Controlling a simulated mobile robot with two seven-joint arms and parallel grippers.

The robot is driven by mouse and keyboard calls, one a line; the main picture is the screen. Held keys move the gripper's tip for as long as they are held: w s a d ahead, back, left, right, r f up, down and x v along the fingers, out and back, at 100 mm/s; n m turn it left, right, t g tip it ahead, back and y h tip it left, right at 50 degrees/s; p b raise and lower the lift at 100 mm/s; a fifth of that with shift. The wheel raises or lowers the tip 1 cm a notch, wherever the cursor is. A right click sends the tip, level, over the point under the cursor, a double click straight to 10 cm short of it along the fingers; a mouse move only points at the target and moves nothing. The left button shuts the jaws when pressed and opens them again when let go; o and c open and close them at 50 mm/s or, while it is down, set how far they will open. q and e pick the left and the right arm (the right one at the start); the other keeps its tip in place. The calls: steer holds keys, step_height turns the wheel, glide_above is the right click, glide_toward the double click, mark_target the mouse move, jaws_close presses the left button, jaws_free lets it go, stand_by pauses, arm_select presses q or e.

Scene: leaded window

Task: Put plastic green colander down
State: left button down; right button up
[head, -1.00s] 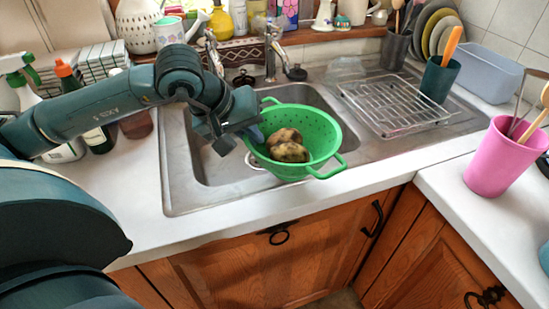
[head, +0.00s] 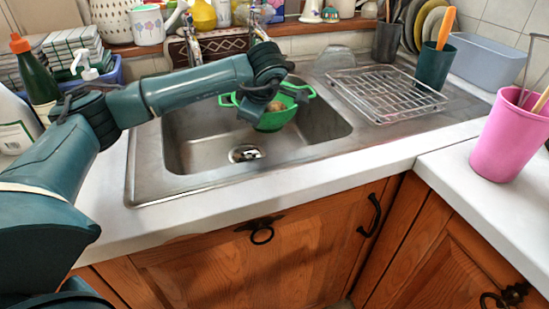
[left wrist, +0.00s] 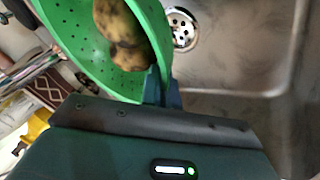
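The green plastic colander (head: 275,121) is over the far part of the sink basin, partly hidden behind my left gripper (head: 257,112). It holds brown potatoes, which show in the left wrist view (left wrist: 121,32). In that view the colander (left wrist: 82,38) fills the upper left, and my left gripper's fingers (left wrist: 161,88) pinch its rim, one inside and one outside. I cannot tell whether the colander's base touches the sink floor. My right gripper is in neither view.
The steel sink (head: 205,163) has a bare floor around the drain (head: 245,153). A wire rack (head: 388,93) stands on the drainboard to the right. A pink cup (head: 508,140) stands on the right counter. The tap (head: 262,22) is behind the basin.

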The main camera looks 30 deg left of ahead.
arm_select(q)
steer(key=shift+w+a+n+g+y+b, duration=0.15)
steer(key=shift+w+n+g+y+b, duration=0.15)
steer(key=shift+w+n, duration=0.5)
steer(key=shift+w+f, duration=0.2)
steer(key=shift+f, duration=0.1)
step_height(320, 180, down, 9)
steer(key=shift+f+b, duration=0.15)
steer(key=shift+b, duration=0.2)
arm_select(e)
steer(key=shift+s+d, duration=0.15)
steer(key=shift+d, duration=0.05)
arm_select(q)
steer(key=shift+f, duration=0.2)
steer(key=c, duration=1.7)
jaws_free()
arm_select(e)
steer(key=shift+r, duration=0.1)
arm_select(q)
steer(key=shift+r, duration=0.1)
